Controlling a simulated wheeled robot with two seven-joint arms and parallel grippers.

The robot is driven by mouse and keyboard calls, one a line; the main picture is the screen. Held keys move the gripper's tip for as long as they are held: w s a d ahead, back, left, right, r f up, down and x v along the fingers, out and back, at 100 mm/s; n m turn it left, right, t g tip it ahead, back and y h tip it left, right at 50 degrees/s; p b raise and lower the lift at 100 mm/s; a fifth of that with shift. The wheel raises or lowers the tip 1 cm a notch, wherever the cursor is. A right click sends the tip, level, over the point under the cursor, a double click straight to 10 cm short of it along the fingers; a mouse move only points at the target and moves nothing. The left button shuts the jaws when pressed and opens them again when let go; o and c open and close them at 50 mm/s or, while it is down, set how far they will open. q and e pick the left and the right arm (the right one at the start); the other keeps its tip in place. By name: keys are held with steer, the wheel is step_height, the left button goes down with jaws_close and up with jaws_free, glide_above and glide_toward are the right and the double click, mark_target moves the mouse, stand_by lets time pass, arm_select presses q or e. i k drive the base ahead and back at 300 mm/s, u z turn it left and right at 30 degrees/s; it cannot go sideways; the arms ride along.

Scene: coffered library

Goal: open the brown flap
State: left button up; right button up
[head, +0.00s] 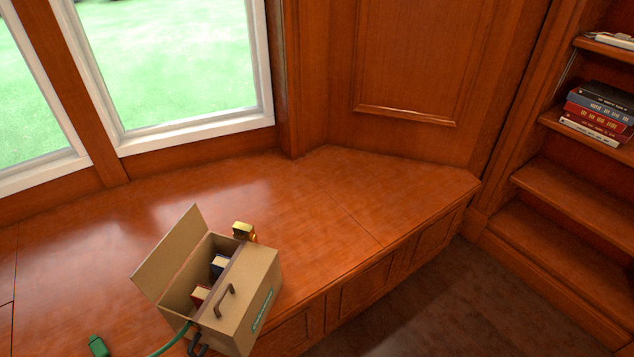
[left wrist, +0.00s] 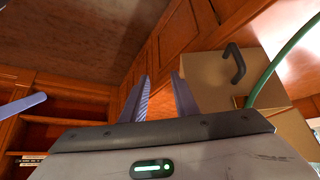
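A brown cardboard box (head: 249,323) stands open on the wooden window bench. One brown flap (head: 168,255) stands raised at its left side. A brown panel with a dark handle (head: 226,300) lies over the right part of the top. The handle also shows in the left wrist view (left wrist: 236,63), where the box (left wrist: 213,73) is right of the fingers. My left gripper (left wrist: 161,90) is open and empty, close beside the box and apart from the handle. Dark tips at the box's lower edge in the head view seem to be its fingers. A purple bar at the left wrist view's left edge may be a right-gripper finger.
Books (head: 220,265) stand inside the box. A yellow and black object (head: 244,231) sits behind it. A green cable (head: 168,342) runs past its lower left, near a green piece (head: 98,346). The bench (head: 340,230) is clear to the right. Bookshelves (head: 570,190) stand far right.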

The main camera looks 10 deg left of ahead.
mark_target(227, 304)
steer(key=k, duration=0.4)
steer(key=u, duration=0.25)
steer(key=i, duration=0.35)
steer(key=z, duration=0.85)
steer(key=k, duration=0.9)
steer(key=u, duration=1.3)
steer(key=i, duration=1)
